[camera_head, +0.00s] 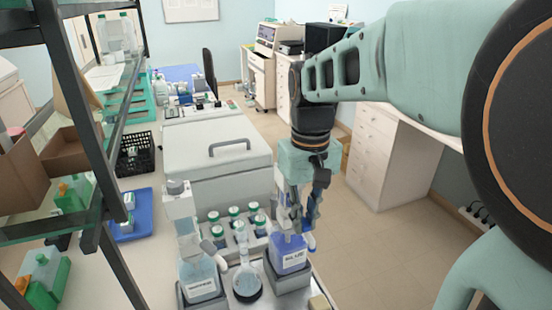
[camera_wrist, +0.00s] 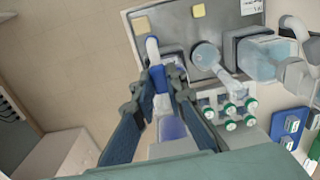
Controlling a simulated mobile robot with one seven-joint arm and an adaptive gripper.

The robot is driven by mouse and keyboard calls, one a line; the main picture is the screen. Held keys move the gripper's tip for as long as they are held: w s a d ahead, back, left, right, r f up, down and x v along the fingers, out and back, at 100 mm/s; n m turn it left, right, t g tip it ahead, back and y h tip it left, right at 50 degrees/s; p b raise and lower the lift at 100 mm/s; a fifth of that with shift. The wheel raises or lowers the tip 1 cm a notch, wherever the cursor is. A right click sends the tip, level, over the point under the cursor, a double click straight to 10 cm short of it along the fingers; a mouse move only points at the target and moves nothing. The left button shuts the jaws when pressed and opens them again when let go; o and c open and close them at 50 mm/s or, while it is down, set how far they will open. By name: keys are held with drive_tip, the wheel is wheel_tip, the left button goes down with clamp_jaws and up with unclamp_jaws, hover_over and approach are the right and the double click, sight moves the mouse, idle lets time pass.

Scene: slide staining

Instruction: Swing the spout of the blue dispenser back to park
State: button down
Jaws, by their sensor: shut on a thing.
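The blue dispenser (camera_head: 289,254) is a labelled bottle of blue liquid at the front right of the grey tray. My gripper (camera_head: 298,212) is over its top from above and hides most of its head. In the wrist view my gripper's fingertips (camera_wrist: 161,76) are closed around the blue and white spout (camera_wrist: 152,48). The spout's end sticks out past the fingertips, toward the top of that view. In the head view a blue tip (camera_head: 311,241) shows just right of the bottle. The bottle is partly hidden between the fingers in the wrist view.
A round flask (camera_head: 247,281) stands left of the blue dispenser, and a clear dispenser bottle (camera_head: 198,277) stands beyond it. Several green-capped vials (camera_head: 235,213) are in a rack behind. A grey box with a handle (camera_head: 219,160) is farther back. The floor to the right is clear.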

sight(304, 222)
drive_tip(key=c, duration=1.9)
unclamp_jaws()
drive_tip(key=shift+c, duration=0.2)
wheel_tip(304, 222, up, 12)
